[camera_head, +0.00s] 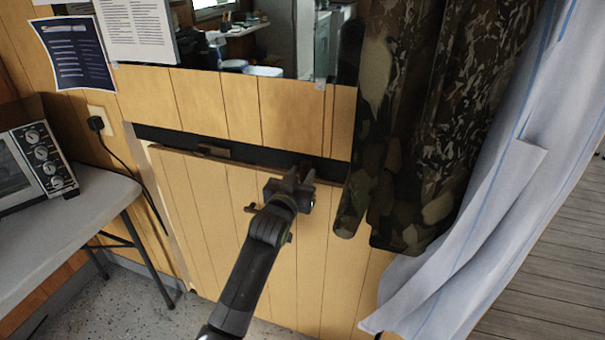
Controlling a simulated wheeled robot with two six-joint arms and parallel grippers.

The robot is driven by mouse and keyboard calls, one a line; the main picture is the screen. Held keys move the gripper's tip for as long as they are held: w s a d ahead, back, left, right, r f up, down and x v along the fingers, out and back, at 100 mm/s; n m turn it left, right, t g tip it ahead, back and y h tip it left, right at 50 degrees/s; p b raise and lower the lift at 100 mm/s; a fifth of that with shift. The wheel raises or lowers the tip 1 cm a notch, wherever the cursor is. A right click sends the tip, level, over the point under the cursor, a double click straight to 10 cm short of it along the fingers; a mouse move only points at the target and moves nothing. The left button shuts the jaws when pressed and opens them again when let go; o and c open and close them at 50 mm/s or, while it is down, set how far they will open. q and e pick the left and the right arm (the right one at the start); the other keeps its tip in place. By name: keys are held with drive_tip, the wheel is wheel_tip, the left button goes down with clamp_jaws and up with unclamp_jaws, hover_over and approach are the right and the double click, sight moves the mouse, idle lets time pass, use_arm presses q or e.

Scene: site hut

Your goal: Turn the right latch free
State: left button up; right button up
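A wood-plank panel (205,215) is set in the wall, with a dark strip (260,154) along its top edge. A small brown latch (213,150) sits on the left part of that strip. My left gripper (298,179) is at the right part of the strip and covers the place where the right latch would be, so I cannot make that latch out clearly. Its fingertips are against or just in front of the strip. Whether they are open or shut on something is hidden. My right gripper is not in view.
Camouflage clothing (415,120) hangs close to the right of my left gripper, with a pale curtain (500,190) beyond it. A grey table (70,215) with a toaster oven (35,165) stands at left. A mirror (270,40) and papers (135,30) are above.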

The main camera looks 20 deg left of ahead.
use_arm(q)
drive_tip(key=shift+w, duration=0.6)
drive_tip(key=shift+c, duration=0.4)
clamp_jaws()
